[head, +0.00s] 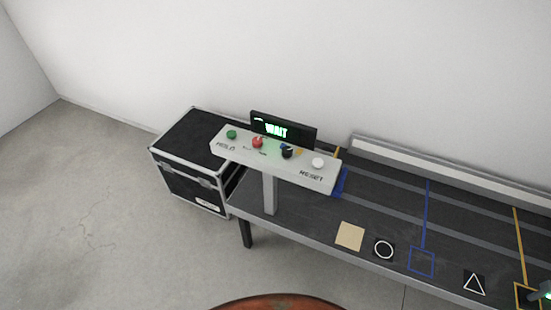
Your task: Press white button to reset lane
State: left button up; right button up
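The white button (318,162) sits at the right end of a light grey control panel (236,154), above the printed word RESET. A green button (232,134), a red button (258,142) and a dark knob (287,151) stand to its left on the same panel. A black display (303,136) behind the panel reads WAIT in green. Neither of my grippers can be made out in the head view. Nothing covers the white button.
The panel stands on a post (270,192) at the left end of a dark lane table (385,212). A tan square (350,236) and marked squares lie along its front edge. A black case (190,165) stands behind left. A small dark object with a green glow is cut off at lower right.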

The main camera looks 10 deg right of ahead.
aim_at(317, 163)
jog(key=z, duration=0.35)
jog(key=k, duration=0.75)
jog(key=z, duration=0.55)
jog(key=k, duration=0.6)
jog(key=z, duration=0.35)
jog(key=i, duration=1.3)
jog(key=u, duration=0.7)
